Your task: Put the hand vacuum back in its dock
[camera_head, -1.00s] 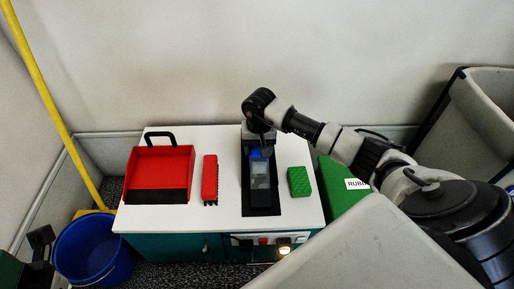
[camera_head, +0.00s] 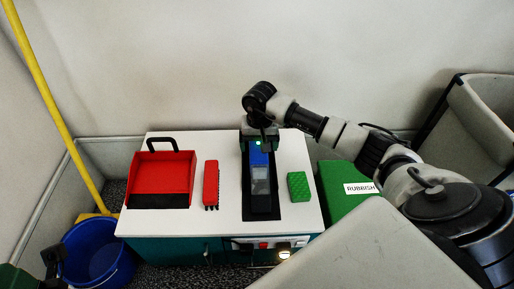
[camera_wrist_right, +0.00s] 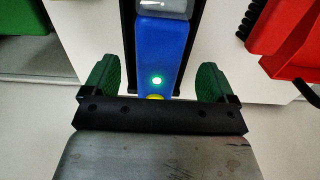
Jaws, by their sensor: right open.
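The hand vacuum (camera_head: 260,172), blue with a clear grey front part, lies lengthwise in its long black dock (camera_head: 262,214) on the white cabinet top. A green light glows on its blue body (camera_wrist_right: 160,45). My right gripper (camera_head: 260,143) is open at the far end of the vacuum. In the wrist view its green-padded fingers (camera_wrist_right: 156,75) stand apart on either side of the blue body, with gaps on both sides. The part of the vacuum nearest the palm is hidden.
On the white top (camera_head: 228,215) are a red dustpan (camera_head: 161,173), a red brush (camera_head: 211,185) and a green sponge (camera_head: 298,186). A green rubbish box (camera_head: 342,205) stands right. A blue bucket (camera_head: 97,253) and a yellow pole (camera_head: 55,115) are left. A wall rises behind.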

